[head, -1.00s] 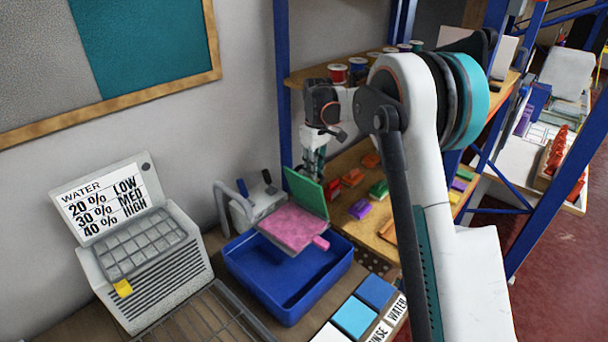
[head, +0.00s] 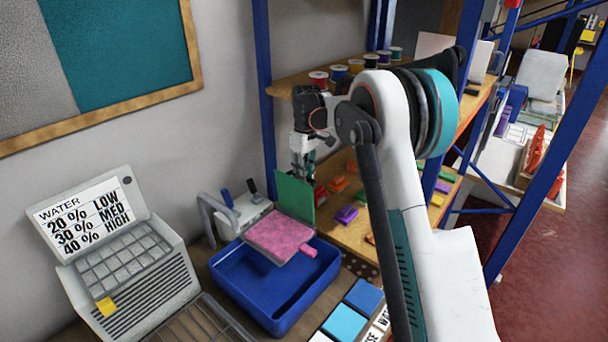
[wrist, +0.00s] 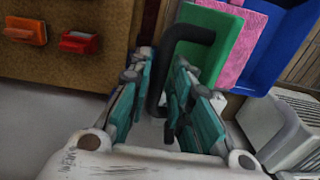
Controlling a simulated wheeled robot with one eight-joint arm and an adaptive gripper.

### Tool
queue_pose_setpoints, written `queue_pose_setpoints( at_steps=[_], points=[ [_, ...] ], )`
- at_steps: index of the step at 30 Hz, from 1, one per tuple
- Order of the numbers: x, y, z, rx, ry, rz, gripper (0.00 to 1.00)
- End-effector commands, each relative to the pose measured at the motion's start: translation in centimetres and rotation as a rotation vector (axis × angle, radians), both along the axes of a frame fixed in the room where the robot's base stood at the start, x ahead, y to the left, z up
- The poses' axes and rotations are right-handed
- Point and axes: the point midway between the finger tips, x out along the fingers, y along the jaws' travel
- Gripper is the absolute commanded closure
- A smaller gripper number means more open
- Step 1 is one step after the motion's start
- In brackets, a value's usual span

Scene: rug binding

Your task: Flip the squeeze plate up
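The squeeze plate appears as a green plate (head: 296,198) standing nearly upright at the far right side of the blue tub. It also shows in the wrist view (wrist: 205,40), with a black bent handle (wrist: 186,33) on its near face. In the head view my gripper (head: 303,168) is just behind the plate's top edge. A pink speckled pad (head: 280,236) with a pink tab lies flat in front of the plate, over the tub.
The blue tub (head: 228,274) sits below the pad. A grey WATER device (head: 140,270) stands left, with a wire rack in front. Blue and white tiles (head: 344,322) lie at the front right. Shelves (head: 335,212) with colored blocks and spools stand behind, close to my arm.

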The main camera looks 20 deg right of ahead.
Motion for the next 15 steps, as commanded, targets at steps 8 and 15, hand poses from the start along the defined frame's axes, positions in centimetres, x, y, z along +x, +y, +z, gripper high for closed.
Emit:
queue_pose_setpoints(
  at_steps=[8,15],
  points=[
    [-0.1,0.0,0.0,0.000,0.002,0.001,0.67],
    [-0.1,0.0,1.1,0.000,0.004,0.002,0.67]
  ],
)
